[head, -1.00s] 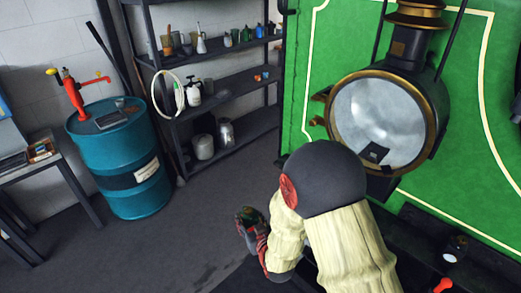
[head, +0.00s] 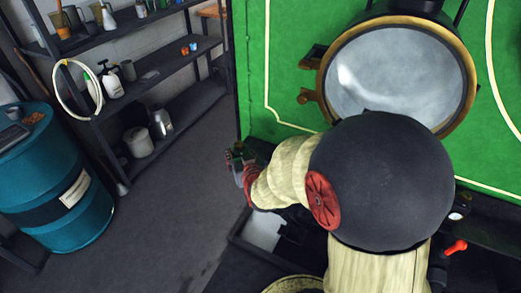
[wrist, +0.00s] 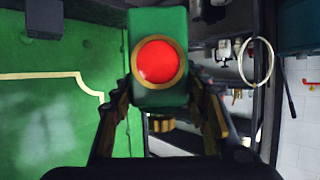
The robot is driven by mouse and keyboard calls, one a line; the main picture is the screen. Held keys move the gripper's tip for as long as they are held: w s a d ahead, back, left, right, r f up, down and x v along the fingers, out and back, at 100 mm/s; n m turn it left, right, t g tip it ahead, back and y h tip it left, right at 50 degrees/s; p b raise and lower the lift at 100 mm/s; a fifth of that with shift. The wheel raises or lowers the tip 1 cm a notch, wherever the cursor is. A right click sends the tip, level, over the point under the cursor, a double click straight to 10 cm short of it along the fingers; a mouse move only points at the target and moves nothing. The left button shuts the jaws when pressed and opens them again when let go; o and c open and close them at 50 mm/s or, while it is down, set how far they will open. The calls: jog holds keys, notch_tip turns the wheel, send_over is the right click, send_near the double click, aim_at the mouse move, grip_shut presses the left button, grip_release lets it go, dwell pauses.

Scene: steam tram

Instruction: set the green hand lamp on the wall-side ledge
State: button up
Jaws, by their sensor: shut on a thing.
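The green hand lamp (wrist: 145,18) has a boxy green body and a round red lens in a brass ring. It fills the upper middle of the wrist view. My gripper (wrist: 166,88) is shut on it, with a finger on each side. In the head view my gripper (head: 243,168) is small and partly hidden by my arm, beside the left edge of the green tram front, and the lamp is hard to make out. A dark ledge (head: 262,148) shows at the tram's lower left corner; I cannot tell whether it is the wall-side ledge.
The green tram panel (head: 285,85) carries a big round headlamp (head: 395,80) close to my arm. A dark shelf rack (head: 150,85) and a blue drum (head: 50,200) stand at the left. A red-tipped lever (head: 455,247) is at lower right. Floor between is clear.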

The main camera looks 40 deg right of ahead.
jog(key=w+d+b, duration=0.1)
jog(key=w+d, duration=0.3)
jog(key=d, duration=0.5)
jog(key=w+d+b, duration=0.1)
jog(key=w+d, duration=0.2)
jog(key=d, duration=0.6)
notch_tip(320, 180, down, 6)
jog(key=b, duration=0.3)
jog(key=shift+w+d, duration=0.1)
jog(key=shift+w+d+f+b, duration=0.1)
jog(key=shift+d+f+b, duration=0.1)
jog(key=shift+f+b, duration=0.35)
jog(key=shift+r, duration=0.2)
jog(key=shift+f, duration=0.25)
jog(key=o, duration=1.4)
jog(key=shift+c, duration=0.2)
